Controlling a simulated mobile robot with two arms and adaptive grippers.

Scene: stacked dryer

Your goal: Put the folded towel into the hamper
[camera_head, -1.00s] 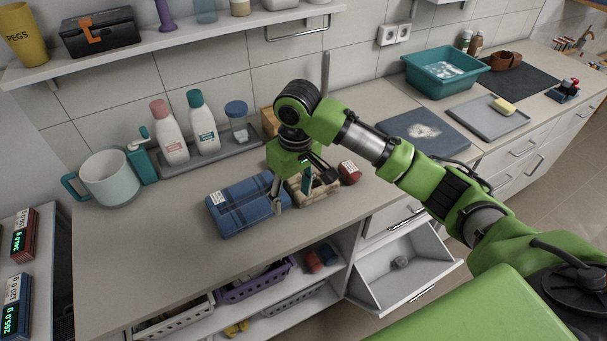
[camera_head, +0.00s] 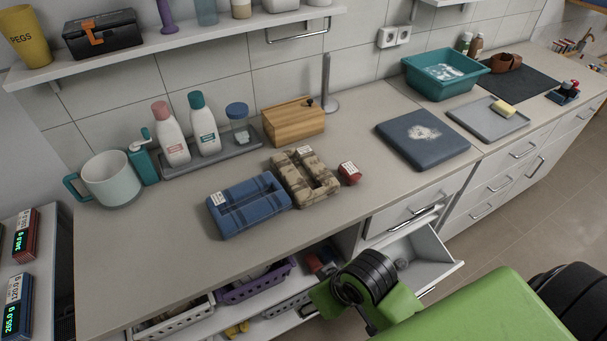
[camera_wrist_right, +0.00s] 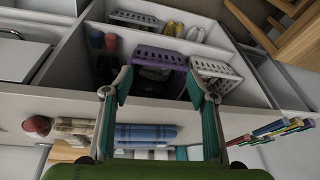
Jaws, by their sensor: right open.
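A blue plaid folded cloth (camera_head: 247,204) lies flat on the counter, with a white label on its left corner. Beside it, on its right, lies a camouflage-patterned folded cloth (camera_head: 304,178). I cannot tell for certain which is the towel. A purple basket (camera_head: 262,283) sits on the open shelf below the counter, with a white basket (camera_head: 178,318) to its left; which is the hamper is unclear. My right gripper (camera_wrist_right: 158,82) is open and empty in the wrist view, facing the purple basket (camera_wrist_right: 158,57) from outside the shelf. My left gripper is out of view.
An open drawer (camera_head: 428,257) juts out right of the shelf. A red object (camera_head: 349,173) lies beside the camouflage cloth. Bottles on a grey tray (camera_head: 215,150), a mug (camera_head: 110,180) and a wooden box (camera_head: 293,124) line the back. The counter's front left is clear.

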